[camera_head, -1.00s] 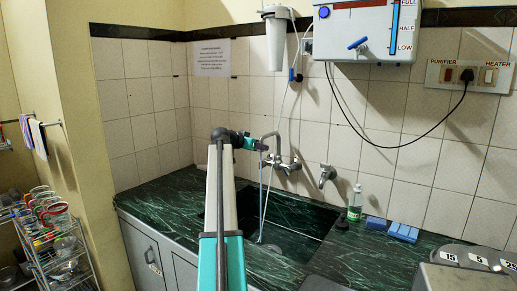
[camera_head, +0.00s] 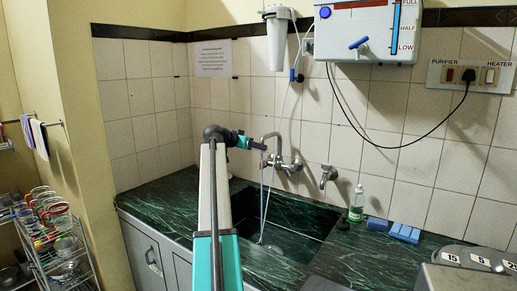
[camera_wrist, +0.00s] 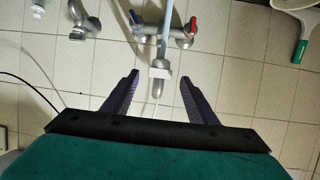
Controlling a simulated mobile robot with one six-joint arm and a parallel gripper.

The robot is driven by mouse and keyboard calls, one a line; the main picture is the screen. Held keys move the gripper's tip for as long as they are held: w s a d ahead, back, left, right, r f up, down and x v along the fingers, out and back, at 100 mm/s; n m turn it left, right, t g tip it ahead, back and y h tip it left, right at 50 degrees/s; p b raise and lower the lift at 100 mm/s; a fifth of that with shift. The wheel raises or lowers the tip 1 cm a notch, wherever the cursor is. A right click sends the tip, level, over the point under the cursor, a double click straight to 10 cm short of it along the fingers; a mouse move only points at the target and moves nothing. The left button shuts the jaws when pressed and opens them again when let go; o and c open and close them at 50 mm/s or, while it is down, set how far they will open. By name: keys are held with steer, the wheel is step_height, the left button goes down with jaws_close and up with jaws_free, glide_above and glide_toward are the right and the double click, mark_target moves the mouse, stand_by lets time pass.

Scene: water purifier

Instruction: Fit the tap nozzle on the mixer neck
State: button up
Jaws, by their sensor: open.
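The chrome mixer (camera_head: 285,165) is on the tiled wall behind the sink, its curved neck (camera_head: 270,137) standing above it. In the wrist view, which looks upside down, the mixer (camera_wrist: 163,31) shows red and blue handles. In the head view my gripper (camera_head: 259,146) is small and just left of the neck.
The sink basin (camera_head: 285,222) lies below, in a green marble counter. A second tap (camera_head: 327,176), a soap bottle (camera_head: 356,203) and blue sponges (camera_head: 404,232) are to the right. A white filter (camera_head: 277,38) hangs above. A dish rack (camera_head: 65,255) stands left.

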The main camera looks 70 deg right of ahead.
steer(key=v, duration=0.9)
steer(key=shift+a+b, duration=0.2)
steer(key=shift+b, duration=0.15)
stand_by(0.4)
